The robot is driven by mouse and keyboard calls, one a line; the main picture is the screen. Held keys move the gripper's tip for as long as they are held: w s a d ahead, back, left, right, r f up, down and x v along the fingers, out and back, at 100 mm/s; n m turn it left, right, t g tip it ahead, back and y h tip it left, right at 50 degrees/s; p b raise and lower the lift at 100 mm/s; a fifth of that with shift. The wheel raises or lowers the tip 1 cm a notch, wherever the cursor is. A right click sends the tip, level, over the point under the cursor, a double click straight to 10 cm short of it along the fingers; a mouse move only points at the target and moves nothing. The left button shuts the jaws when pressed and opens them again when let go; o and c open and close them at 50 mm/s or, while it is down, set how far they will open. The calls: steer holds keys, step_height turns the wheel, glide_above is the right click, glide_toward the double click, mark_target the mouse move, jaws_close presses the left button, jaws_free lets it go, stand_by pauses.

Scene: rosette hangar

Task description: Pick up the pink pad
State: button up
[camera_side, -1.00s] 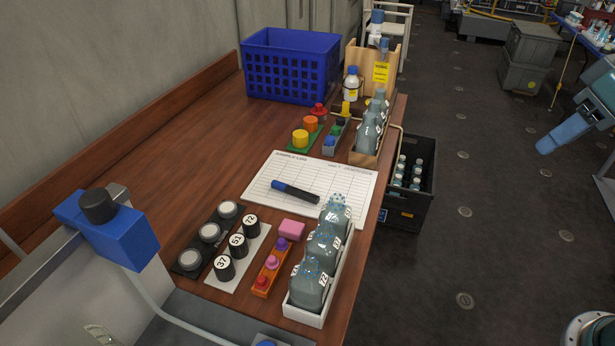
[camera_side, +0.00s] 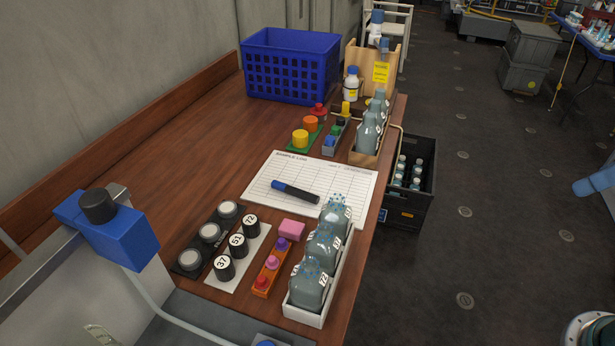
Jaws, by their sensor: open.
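The pink pad (camera_side: 291,229) is a small block lying on the wooden table, just below the white log sheet and left of the nearest bottles. It sits just beyond the far end of the orange strip (camera_side: 264,281) with pink, purple and red knobs, apart from any gripper. My gripper's fingers do not show. Only a light blue part, which seems to be of my arm, shows at the right edge, well away from the table.
A white tray (camera_side: 305,319) of bottles (camera_side: 309,286) stands right of the pad. A white strip with numbered black knobs (camera_side: 237,246) is to its left. A marker (camera_side: 296,193) lies on the log sheet (camera_side: 341,178). The table (camera_side: 190,150) is bare at left; a blue basket (camera_side: 291,66) stands behind.

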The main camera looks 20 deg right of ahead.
steer(key=w+a+r+n+g, duration=0.1)
steer(key=w+a+r+n, duration=0.3)
steer(key=w+n, duration=0.5)
steer(key=n+g, duration=0.5)
steer(key=n, duration=1.3)
glide_above(292, 226)
steer(key=shift+w+f, duration=0.1)
steer(key=shift+f, duration=12.85)
steer(key=shift+f, duration=0.1)
steer(key=shift+f, duration=2.45)
steer(key=shift+c, duration=0.3)
